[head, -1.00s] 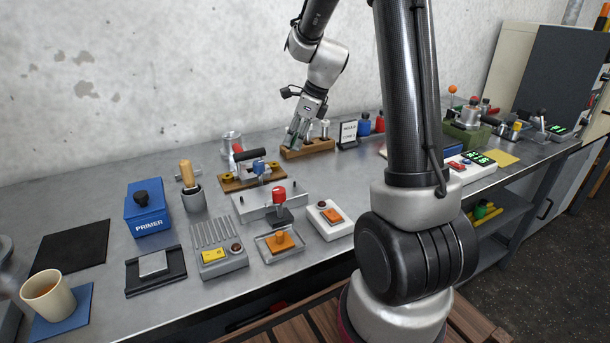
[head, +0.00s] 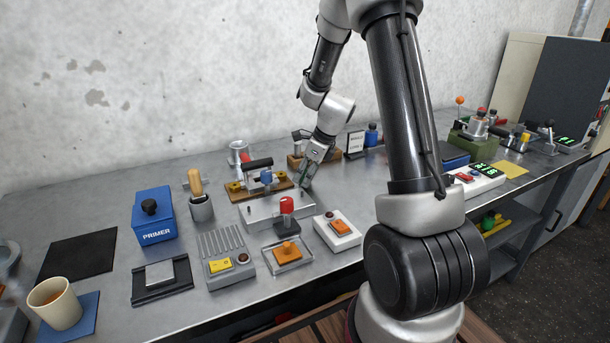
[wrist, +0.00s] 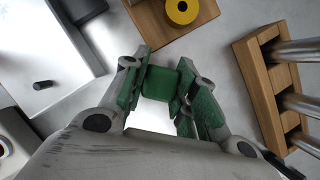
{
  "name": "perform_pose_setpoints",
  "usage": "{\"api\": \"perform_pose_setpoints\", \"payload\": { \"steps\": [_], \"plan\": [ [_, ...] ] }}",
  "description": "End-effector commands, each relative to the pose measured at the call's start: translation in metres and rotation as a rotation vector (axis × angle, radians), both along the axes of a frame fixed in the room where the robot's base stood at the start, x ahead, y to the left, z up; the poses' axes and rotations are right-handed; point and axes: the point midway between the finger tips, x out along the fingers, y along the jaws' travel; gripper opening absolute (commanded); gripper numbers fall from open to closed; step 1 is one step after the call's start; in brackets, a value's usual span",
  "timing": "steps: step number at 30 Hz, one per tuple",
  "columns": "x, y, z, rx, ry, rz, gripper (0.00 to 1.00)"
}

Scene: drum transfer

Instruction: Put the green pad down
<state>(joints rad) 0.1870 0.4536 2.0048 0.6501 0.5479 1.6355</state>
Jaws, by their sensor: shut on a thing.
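The green pad (wrist: 160,83) is a small green block between the fingertips of my gripper (wrist: 162,90) in the wrist view. The insides of the fingers are also green. My gripper is shut on the pad. In the head view my gripper (head: 304,178) points down over the bench, just behind the right end of the grey block with pins (head: 262,211). The pad cannot be told apart from the green fingers there. I cannot tell how far it is above the bench.
A wooden board (head: 240,194) with yellow rings and a clamp is to the left of my gripper. A wooden rack (wrist: 258,85) holding metal cylinders is close on the right in the wrist view. The bench (head: 360,190) right of my gripper is clear.

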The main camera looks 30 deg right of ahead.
Motion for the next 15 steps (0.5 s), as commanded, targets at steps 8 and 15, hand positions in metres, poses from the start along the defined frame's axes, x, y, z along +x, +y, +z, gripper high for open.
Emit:
{"api": "perform_pose_setpoints", "payload": {
  "steps": [8,15],
  "plan": [
    [0.0001,0.0001,-0.0026,0.000,0.000,0.001,0.30],
    [0.0002,0.0001,-0.0021,0.000,0.000,0.001,0.50]
  ]
}}
